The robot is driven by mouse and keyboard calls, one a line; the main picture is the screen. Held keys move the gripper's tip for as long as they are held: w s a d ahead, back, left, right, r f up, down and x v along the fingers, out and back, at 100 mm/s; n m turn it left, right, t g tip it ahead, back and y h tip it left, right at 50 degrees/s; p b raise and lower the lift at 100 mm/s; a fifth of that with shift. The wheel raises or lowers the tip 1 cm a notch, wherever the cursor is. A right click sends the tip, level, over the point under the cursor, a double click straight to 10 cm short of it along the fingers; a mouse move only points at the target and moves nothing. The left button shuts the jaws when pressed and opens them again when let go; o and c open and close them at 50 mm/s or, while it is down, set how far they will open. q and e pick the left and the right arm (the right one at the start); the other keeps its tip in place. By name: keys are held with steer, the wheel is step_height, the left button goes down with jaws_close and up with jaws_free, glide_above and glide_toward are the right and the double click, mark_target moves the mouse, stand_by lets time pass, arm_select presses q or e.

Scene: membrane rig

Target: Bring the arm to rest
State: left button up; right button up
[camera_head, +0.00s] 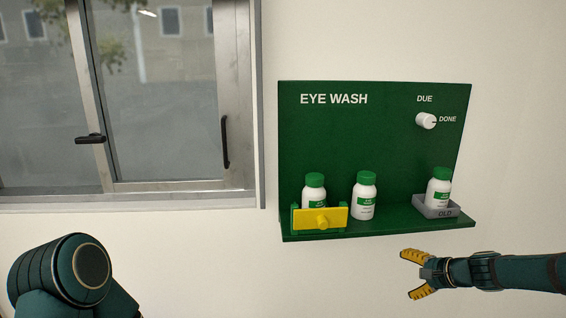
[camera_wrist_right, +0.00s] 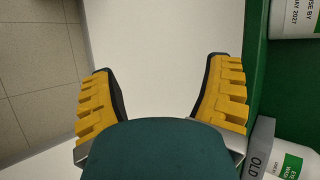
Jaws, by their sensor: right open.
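My right gripper (camera_head: 412,274) is open and empty, below the right part of the green eye wash shelf (camera_head: 370,226). Its arm comes in from the right. In the right wrist view its yellow fingers (camera_wrist_right: 162,95) stand wide apart with only wall between them. My left arm shows at the lower left as a dark rounded link; its gripper is out of view. One bottle (camera_head: 314,188) stands behind a yellow bar (camera_head: 320,219), a second bottle (camera_head: 364,196) stands beside it, and a third bottle (camera_head: 438,188) stands in the grey OLD tray (camera_head: 444,212).
A white knob (camera_head: 426,121) sits on the green board (camera_head: 350,135), its mark towards DONE. A window (camera_head: 160,100) with dark handles is at the left. The wall below the shelf, left of my right gripper, is clear. In the wrist view the tray (camera_wrist_right: 257,150) is close by.

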steer(key=s+a+f+n+g, duration=0.2)
steer(key=s+a+f+g, duration=0.15)
steer(key=a+f, duration=0.5)
steer(key=s+a+f+n+g, duration=0.1)
steer(key=s+a+f+n, duration=0.2)
steer(key=s+a+f, duration=0.2)
steer(key=s+a+f+n+g+h, duration=0.1)
steer(key=s+a+f+n, duration=0.2)
steer(key=s, duration=0.8)
steer(key=s+a+f+n+g+h, duration=0.1)
steer(key=s+a+f+n, duration=0.3)
steer(key=s+a+f, duration=0.3)
steer(key=shift+s+a+f+g, duration=0.15)
steer(key=shift+s+f+g, duration=0.25)
steer(key=shift+s, duration=0.2)
